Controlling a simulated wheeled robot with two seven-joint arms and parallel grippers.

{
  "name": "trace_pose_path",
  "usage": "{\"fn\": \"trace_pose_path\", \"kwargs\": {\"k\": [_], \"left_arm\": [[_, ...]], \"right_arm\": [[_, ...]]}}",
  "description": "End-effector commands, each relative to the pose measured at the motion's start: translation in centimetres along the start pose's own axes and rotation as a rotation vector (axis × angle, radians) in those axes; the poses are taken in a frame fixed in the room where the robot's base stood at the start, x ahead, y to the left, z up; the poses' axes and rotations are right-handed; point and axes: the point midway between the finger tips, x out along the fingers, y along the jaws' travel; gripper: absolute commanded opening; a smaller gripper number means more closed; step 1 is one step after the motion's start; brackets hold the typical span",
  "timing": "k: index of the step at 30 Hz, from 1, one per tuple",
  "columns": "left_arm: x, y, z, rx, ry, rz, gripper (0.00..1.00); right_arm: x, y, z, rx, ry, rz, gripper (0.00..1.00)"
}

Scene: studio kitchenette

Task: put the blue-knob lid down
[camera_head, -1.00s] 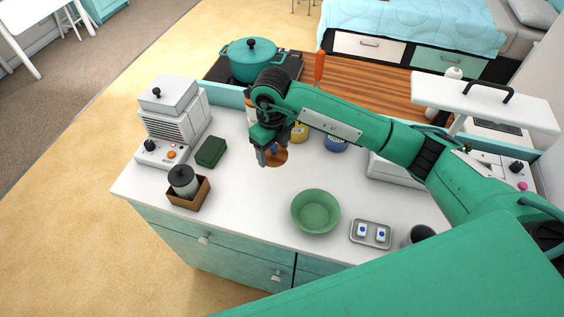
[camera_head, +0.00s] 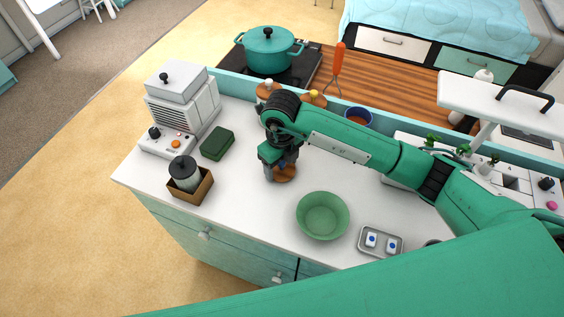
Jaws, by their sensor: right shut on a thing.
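My right gripper (camera_head: 272,173) points down over the white counter, left of and behind the green bowl. It is shut on a round brown wooden lid (camera_head: 287,174), which shows just right of the fingers. The lid's knob is hidden by the gripper now. I cannot tell whether the lid touches the counter or hangs just above it. A blue jar (camera_head: 358,116) stands open behind my right arm, with brown contents showing. My left gripper is not in view.
A green bowl (camera_head: 322,216) and a grey tray (camera_head: 381,240) stand to the right. A green sponge (camera_head: 217,143) and a brown box (camera_head: 191,186) with a jar stand left. Two other wooden lids (camera_head: 268,91) (camera_head: 316,99) show behind my arm. Bare counter lies left of the bowl.

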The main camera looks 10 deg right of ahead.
Motion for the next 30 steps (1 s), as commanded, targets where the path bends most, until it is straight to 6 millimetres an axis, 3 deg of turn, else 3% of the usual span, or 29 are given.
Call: {"fn": "trace_pose_path", "kwargs": {"k": [1, 2, 5, 18, 30], "left_arm": [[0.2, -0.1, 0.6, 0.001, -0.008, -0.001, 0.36], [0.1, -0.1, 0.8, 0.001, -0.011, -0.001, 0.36], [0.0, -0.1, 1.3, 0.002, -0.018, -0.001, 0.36], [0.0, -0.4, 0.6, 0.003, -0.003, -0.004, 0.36], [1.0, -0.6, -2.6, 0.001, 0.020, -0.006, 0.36]], "right_arm": [[0.3, -0.1, 0.0, 0.001, 0.000, -0.001, 0.44], [0.2, -0.1, 0.0, 0.001, 0.000, -0.001, 0.68], [0.1, -0.1, 0.0, 0.001, 0.000, 0.000, 0.88], [-0.8, -0.1, 0.1, 0.000, -0.002, -0.001, 0.88], [-9.2, -0.1, 0.1, 0.000, -0.005, -0.002, 0.88]]}}
